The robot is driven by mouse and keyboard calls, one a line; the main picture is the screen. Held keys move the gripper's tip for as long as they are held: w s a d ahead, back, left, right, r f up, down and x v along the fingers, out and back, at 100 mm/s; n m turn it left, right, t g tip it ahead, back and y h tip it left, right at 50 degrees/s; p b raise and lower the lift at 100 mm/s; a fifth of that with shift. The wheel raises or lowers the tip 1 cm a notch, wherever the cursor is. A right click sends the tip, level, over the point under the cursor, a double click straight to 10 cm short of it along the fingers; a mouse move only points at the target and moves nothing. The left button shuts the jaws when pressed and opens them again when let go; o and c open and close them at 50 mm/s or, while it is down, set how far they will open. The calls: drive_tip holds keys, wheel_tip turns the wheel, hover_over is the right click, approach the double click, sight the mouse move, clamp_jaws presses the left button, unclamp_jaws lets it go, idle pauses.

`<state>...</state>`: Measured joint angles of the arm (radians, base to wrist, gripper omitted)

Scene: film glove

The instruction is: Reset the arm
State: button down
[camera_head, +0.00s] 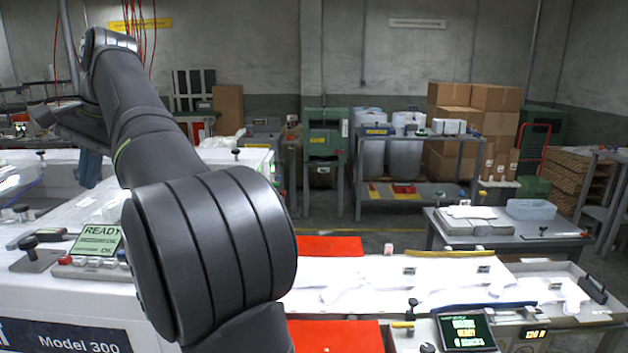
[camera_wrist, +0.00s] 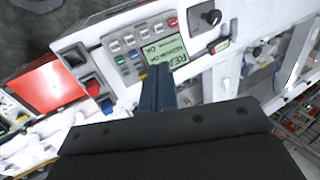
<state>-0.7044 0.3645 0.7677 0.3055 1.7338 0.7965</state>
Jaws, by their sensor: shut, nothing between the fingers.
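My dark arm reaches up and to the left across the head view. My gripper (camera_head: 88,178) hangs at the arm's far end on the left, its blue fingers pointing down. In the wrist view my gripper (camera_wrist: 158,72) has its two blue fingers together, with nothing between them. The fingertips overlap the lower edge of a green display in that view. I cannot tell how far they are above the panel.
A white machine (camera_head: 50,310) with a green READY display (camera_head: 97,240) stands at the left. At the right are a white work surface (camera_head: 340,272), an orange-red panel (camera_head: 335,338) and another display (camera_head: 466,330). Shelves and cardboard boxes (camera_head: 495,98) stand behind.

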drive_tip(key=shift+d+f+n, duration=0.2)
drive_tip(key=shift+d+n, duration=0.2)
drive_tip(key=shift+n, duration=0.1)
